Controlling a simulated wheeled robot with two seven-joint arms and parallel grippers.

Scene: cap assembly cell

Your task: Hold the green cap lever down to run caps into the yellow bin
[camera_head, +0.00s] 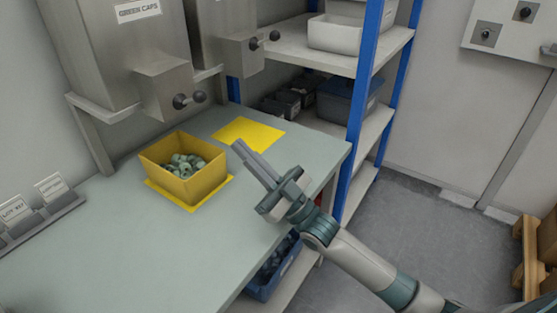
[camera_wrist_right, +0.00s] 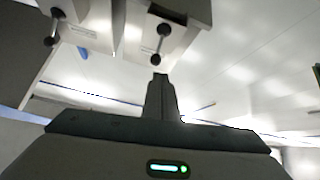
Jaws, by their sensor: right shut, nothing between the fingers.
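The green cap lever (camera_head: 190,100) is a dark rod with a round knob, sticking out from the spout of the steel dispenser labelled GREEN CAPS (camera_head: 138,10). The yellow bin (camera_head: 185,178) stands on the bench below that spout and holds several grey-green caps (camera_head: 184,165). My right gripper (camera_head: 238,146) is above the bench, right of the bin and apart from the lever. Its fingers are shut and empty. They also show in the right wrist view (camera_wrist_right: 160,82), below two levers; I cannot tell there which is the green one. My left gripper is out of view.
A second dispenser with its own lever (camera_head: 265,40) stands to the right. An empty yellow mat (camera_head: 248,134) lies on the bench (camera_head: 100,240). A blue-post shelf rack (camera_head: 365,90) stands beyond the bench. Label holders (camera_head: 50,190) sit at the left.

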